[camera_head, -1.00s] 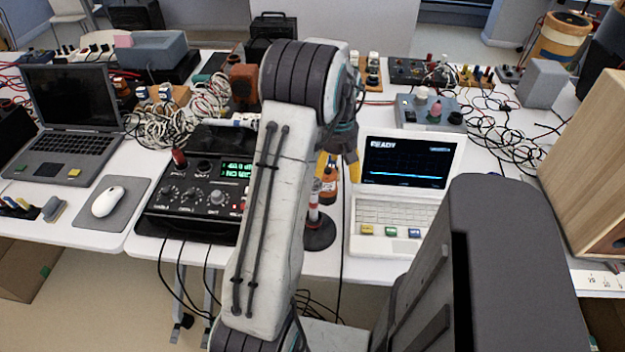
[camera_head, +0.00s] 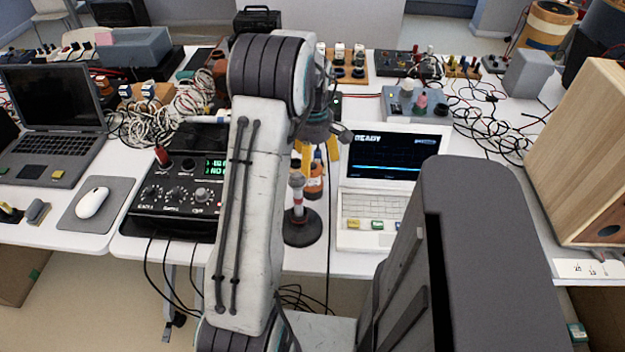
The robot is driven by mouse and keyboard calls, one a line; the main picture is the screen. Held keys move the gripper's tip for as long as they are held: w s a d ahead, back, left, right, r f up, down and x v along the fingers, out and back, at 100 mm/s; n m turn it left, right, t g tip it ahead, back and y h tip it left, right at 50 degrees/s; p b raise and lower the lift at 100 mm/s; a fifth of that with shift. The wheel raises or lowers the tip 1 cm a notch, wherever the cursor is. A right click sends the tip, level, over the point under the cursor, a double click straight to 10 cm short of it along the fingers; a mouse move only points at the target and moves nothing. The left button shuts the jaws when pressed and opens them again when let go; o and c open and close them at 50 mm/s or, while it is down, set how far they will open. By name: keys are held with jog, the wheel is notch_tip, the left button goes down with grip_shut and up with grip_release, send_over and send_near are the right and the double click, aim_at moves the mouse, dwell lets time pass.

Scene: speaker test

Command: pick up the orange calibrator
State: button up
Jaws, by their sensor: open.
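The orange calibrator (camera_head: 315,186) looks like a small bottle-shaped orange object with a pale label. It stands on the white table left of the white laptop, partly hidden by a red-and-white post. My gripper (camera_head: 318,154) is open, with its yellow fingers pointing down above the calibrator's upper part. Whether the fingers touch it or sit around it cannot be told from this view.
The red-and-white post (camera_head: 297,196) on a dark round base stands just in front of the calibrator. A white laptop (camera_head: 372,208) is close on the right. A black control box (camera_head: 170,205) and cables are at left. Little free table shows around it.

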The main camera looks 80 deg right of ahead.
aim_at(314, 177)
jog(key=shift+s+d+f, duration=0.1)
jog(key=shift+f, duration=3.3)
jog(key=shift+c, duration=0.5)
jog(key=c, duration=1.2)
